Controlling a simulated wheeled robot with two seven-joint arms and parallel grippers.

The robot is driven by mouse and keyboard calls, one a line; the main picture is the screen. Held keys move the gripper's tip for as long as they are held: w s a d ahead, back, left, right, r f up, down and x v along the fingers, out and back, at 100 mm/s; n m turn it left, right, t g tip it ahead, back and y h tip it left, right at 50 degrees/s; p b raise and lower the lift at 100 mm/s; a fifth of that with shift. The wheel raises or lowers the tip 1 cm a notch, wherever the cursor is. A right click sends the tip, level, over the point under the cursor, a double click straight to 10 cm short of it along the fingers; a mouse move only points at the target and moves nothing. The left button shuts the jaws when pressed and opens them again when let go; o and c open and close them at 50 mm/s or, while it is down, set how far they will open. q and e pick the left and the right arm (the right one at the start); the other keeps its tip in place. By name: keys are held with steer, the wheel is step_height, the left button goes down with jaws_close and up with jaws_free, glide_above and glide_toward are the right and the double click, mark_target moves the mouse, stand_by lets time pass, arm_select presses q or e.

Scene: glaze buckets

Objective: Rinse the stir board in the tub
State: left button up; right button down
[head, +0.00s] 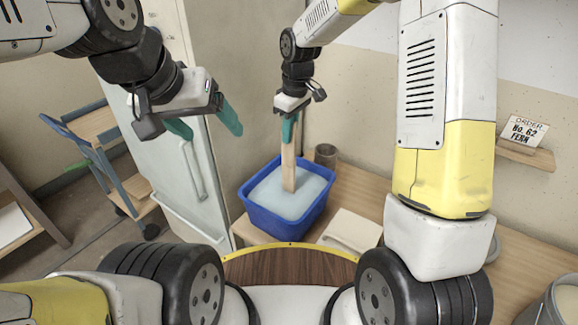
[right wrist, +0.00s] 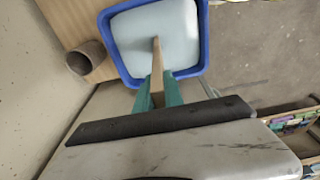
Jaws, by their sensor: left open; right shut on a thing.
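The stir board (head: 289,168) is a pale wooden slat standing nearly upright, its lower end in the water of the blue tub (head: 262,217). My right gripper (head: 290,130) is shut on the board's upper part, above the tub. In the right wrist view the board (right wrist: 157,72) runs from between the green fingers (right wrist: 158,95) into the tub (right wrist: 112,62). The board's submerged end is hidden by the cloudy pale-blue water. My left gripper (head: 205,125) is open and empty in the air, left of the tub and apart from it.
The tub stands on a wooden table. A brown cup (head: 326,155) stands behind it, also in the right wrist view (right wrist: 86,58). A folded pale cloth (head: 352,230) lies to its right. A bucket (head: 560,300) is at the lower right. An order card (head: 523,130) stands on a wall shelf.

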steer(key=shift+r, duration=4.95)
